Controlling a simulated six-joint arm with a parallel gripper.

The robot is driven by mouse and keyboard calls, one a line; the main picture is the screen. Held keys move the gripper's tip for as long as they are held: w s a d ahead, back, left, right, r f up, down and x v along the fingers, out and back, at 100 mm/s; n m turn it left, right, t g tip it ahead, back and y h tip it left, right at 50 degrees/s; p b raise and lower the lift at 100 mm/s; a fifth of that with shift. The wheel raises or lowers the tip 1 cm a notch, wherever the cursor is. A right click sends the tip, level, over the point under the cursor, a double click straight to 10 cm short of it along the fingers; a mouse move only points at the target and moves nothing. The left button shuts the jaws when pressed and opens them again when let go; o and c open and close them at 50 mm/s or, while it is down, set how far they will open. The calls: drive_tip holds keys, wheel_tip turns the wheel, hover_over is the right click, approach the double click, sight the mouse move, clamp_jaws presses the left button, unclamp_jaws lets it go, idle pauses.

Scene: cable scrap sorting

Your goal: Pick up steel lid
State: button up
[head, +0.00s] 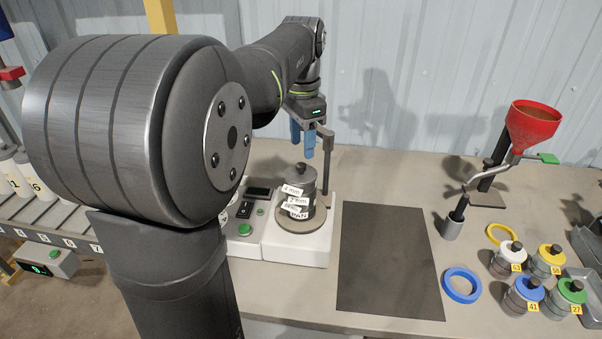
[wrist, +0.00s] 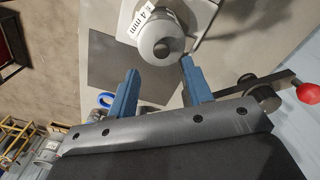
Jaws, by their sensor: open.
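The steel lid (head: 299,174) with a dark knob sits on top of a grey metal canister (head: 298,204), which stands on a white machine base (head: 296,249). White tags, one reading "4 mm", hang on the canister's front. My gripper (head: 303,152) is above the lid, pointing down, with its blue fingers apart and nothing between them. In the wrist view the round lid (wrist: 170,28) and its knob (wrist: 161,49) lie just beyond the gap between the open fingertips (wrist: 160,68). I cannot tell the exact height left between fingertips and knob.
A dark upright post (head: 327,160) stands close to the canister's right. A black mat (head: 389,260) lies bare to the right. Beyond it are a blue ring (head: 461,285), several jars with coloured lids, and a red funnel (head: 534,125) on a stand.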

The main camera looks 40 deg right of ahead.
sight(301, 164)
drive_tip(key=shift+w+f, duration=0.15)
drive_tip(key=shift+f, duration=2.95)
clamp_jaws()
